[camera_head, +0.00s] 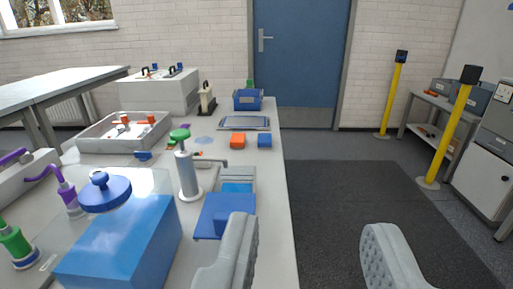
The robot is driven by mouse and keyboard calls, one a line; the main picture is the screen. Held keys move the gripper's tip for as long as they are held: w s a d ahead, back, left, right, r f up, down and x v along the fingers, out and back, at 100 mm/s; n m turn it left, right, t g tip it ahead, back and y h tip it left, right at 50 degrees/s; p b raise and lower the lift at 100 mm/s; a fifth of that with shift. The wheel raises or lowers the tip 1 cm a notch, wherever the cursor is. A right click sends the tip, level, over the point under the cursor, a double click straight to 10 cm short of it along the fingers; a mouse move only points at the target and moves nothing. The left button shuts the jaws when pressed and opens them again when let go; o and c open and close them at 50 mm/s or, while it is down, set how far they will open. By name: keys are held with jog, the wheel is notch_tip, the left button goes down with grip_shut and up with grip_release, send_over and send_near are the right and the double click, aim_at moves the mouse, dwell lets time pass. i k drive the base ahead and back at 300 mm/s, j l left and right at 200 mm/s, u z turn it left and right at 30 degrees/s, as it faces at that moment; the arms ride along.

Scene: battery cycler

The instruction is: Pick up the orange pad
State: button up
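An orange block-like pad (237,141) lies on the long white bench, near its right edge and to the left of a small blue block (265,141). My gripper (309,228) shows at the bottom of the view with its two grey fingers wide apart. Nothing is between them except the view of the bench edge and floor. The gripper is well short of the pad and to its right. Smaller orange pieces (123,119) sit in the grey tray (90,143) farther left.
A white post with a green knob (187,168), a blue box with a round knob (120,240) and a blue stand (212,216) occupy the near bench. A blue bin (248,100) stands at the far end. The dark floor mat (370,190) on the right is clear.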

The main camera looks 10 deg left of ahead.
aim_at(237, 140)
jog(key=i+l+u, duration=0.25)
jog(key=l, duration=0.85)
jog(key=l+u, duration=0.3)
jog(key=l, duration=0.75)
jog(key=i+l+u, duration=0.2)
jog(key=i+l, duration=0.15)
jog(key=i+l+u, duration=0.15)
jog(key=i+l, duration=0.2)
jog(key=i+l+u, duration=0.2)
jog(key=i+l, duration=0.15)
jog(key=l, duration=0.2)
jog(key=i+j+u, duration=0.1)
jog(key=i, duration=0.35)
jog(key=i+j+u, duration=0.1)
jog(key=i, duration=0.35)
